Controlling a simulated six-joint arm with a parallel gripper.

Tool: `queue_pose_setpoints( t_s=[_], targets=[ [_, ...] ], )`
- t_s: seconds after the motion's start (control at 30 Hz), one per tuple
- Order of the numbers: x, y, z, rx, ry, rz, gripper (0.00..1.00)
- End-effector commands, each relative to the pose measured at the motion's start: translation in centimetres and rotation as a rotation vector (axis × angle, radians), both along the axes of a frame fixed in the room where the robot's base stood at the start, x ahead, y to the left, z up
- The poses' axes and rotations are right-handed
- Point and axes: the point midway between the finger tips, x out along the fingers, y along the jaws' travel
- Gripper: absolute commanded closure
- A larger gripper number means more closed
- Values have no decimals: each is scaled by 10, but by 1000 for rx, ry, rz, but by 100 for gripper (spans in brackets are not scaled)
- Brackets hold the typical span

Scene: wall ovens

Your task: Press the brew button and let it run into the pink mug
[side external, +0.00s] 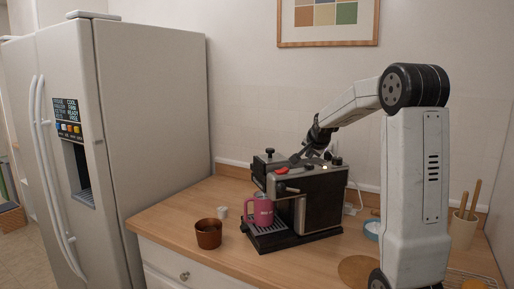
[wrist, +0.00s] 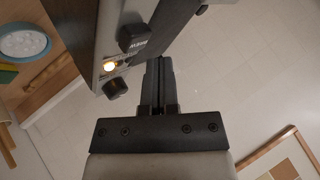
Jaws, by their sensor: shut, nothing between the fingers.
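The black and steel coffee machine (side external: 318,196) stands on the wooden counter. The pink mug (side external: 263,212) sits upright on the drip tray at its front; whether liquid is in it cannot be seen. My gripper (side external: 298,157) is shut and empty at the machine's top, close to the front edge. In the wrist view my gripper (wrist: 159,68) points toward the machine's dark body (wrist: 77,22). Contact between the fingertips and the machine cannot be made out.
A pale blue bowl (side external: 372,229), a round wooden board (side external: 358,270) and a utensil crock (side external: 463,232) are to the right. The white fridge (side external: 150,110) stands at the left.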

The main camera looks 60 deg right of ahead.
Motion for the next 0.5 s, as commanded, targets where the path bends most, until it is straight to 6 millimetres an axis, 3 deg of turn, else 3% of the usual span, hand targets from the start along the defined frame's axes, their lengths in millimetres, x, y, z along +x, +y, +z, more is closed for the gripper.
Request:
queue_pose_setpoints(
  t_s=[0.5],
  targets=[
    [0,0,36,-2,-2,0,100]
  ],
)
